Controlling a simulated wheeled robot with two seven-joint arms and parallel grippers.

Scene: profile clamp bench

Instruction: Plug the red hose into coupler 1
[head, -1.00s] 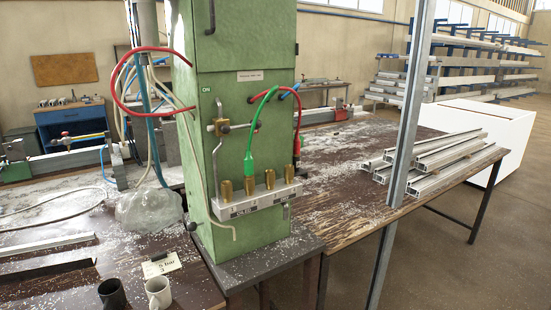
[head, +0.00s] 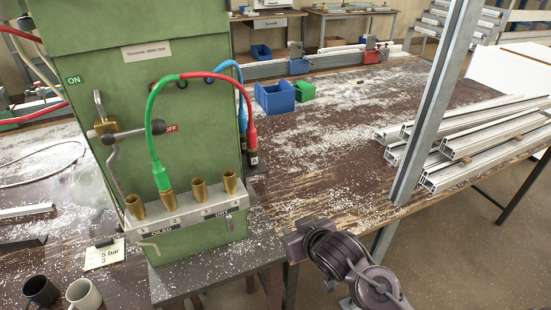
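A red hose (head: 215,76) comes off the front of the green cabinet and bends over its right edge. Its red plug (head: 250,135) hangs at the cabinet's right side, beside a blue hose (head: 232,65). Several brass couplers stand upright in a row on a grey bar; the leftmost coupler (head: 137,206) looks empty. A green hose (head: 150,120) arches down to its green plug (head: 160,177) at the second coupler (head: 168,199). My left gripper is out of view.
A valve handle (head: 115,130) sits on the cabinet front between ON and OFF labels. Aluminium profiles (head: 460,140) and a grey upright post (head: 435,110) stand right. Two mugs (head: 84,294) and a card (head: 103,254) are lower left.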

